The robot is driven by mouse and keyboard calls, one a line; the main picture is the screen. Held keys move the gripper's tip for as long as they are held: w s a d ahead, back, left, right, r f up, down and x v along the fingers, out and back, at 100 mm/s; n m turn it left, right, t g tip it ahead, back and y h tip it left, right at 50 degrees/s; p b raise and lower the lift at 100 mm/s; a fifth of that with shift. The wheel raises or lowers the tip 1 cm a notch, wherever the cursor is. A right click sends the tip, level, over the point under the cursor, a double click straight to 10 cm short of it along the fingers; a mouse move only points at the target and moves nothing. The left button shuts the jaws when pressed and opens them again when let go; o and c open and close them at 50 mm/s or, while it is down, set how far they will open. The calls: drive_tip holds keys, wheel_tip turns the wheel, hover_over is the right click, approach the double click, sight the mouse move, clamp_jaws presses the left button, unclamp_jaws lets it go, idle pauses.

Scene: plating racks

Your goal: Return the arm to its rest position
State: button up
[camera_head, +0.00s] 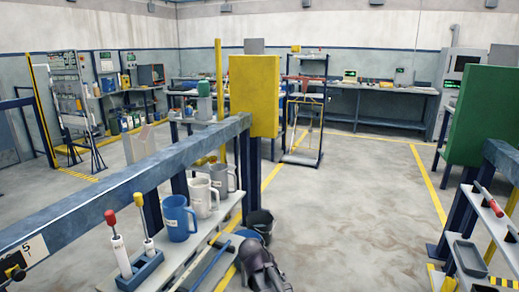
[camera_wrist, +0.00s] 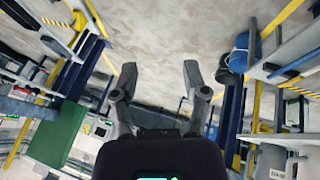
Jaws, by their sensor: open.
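My gripper (camera_wrist: 158,80) shows in the wrist view with its two dark fingers spread wide apart. Nothing is between the fingers; only the grey floor and the far wall area lie behind them. In the head view, a dark part of my arm (camera_head: 262,268) shows at the bottom centre, just right of the left rack's shelf. Whether the fingers show there I cannot tell.
The left rack's blue beam (camera_head: 120,185) runs above a shelf with a blue mug (camera_head: 178,218), pale mugs (camera_head: 201,197) and two handled tools. A black bucket (camera_head: 260,222) stands beside it. The right rack carries a green panel (camera_head: 478,115). The aisle floor (camera_head: 350,200) between is clear.

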drive_tip(key=s+d+f+n+g+y, duration=0.25)
drive_tip(key=s+d+y, duration=0.25)
drive_tip(key=s+d, duration=0.65)
wheel_tip(320, 180, up, 18)
drive_tip(key=p, duration=1.8)
drive_tip(key=shift+d+r+g, duration=0.15)
drive_tip(key=shift+g, duration=0.3)
